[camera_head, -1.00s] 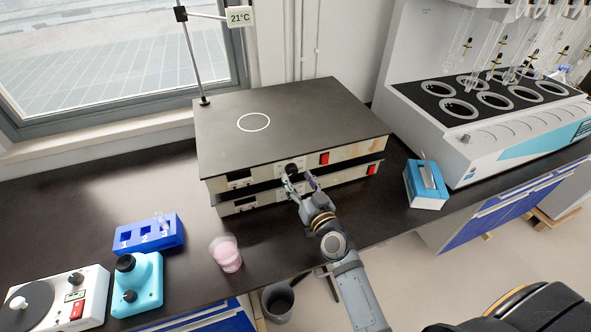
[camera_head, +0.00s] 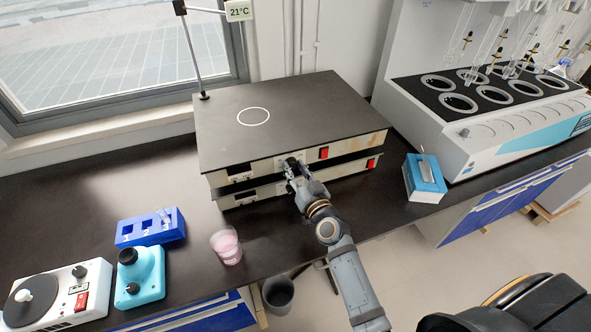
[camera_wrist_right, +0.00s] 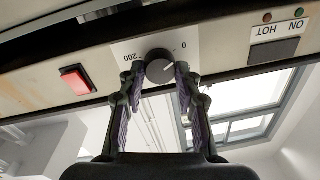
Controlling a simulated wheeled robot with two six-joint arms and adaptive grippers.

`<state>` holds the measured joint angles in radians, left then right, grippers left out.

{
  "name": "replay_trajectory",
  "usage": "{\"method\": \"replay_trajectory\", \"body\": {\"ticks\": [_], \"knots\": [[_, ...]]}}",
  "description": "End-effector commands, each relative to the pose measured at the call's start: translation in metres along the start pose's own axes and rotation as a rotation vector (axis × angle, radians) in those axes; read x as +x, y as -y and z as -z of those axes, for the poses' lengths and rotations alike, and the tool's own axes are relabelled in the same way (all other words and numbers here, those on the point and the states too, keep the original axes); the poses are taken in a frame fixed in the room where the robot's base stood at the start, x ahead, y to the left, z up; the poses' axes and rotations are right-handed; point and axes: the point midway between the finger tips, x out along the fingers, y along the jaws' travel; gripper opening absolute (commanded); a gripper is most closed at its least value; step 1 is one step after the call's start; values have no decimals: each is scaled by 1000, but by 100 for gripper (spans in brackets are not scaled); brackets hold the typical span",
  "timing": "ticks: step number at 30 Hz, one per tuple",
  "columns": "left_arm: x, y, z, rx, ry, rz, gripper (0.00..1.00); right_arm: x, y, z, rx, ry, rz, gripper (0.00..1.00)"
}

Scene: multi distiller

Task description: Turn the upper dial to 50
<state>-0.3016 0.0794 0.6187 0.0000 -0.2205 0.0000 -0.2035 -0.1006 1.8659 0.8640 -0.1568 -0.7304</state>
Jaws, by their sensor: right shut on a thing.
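Two flat hotplate units are stacked on the bench, the upper one (camera_head: 290,115) with a black top and a white ring. Its front dial, the upper dial (camera_wrist_right: 159,67), is a dark round knob between the marks 0 and 200; the wrist view shows the panel upside down. A pale mark shows on the knob, but its exact reading is unclear. My right gripper (camera_head: 293,170) is at the front panel. In the right wrist view its fingers (camera_wrist_right: 158,78) are shut on the dial from both sides. My left gripper is in neither view.
Red switches on the upper (camera_head: 323,153) and lower (camera_head: 371,164) units sit right of my gripper. A light-blue box (camera_head: 424,180) stands right. Bench space at back left is clear.

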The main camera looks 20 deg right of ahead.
Motion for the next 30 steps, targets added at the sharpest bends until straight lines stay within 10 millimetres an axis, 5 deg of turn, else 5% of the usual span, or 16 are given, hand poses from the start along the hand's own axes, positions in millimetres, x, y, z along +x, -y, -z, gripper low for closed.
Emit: {"method": "replay_trajectory", "body": {"ticks": [11, 30], "knots": [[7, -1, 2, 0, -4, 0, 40, 0, -1, -2, 148, -10, 2, 2], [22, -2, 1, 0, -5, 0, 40, 0, -2, -3, 728, -46, 10, 2]]}}
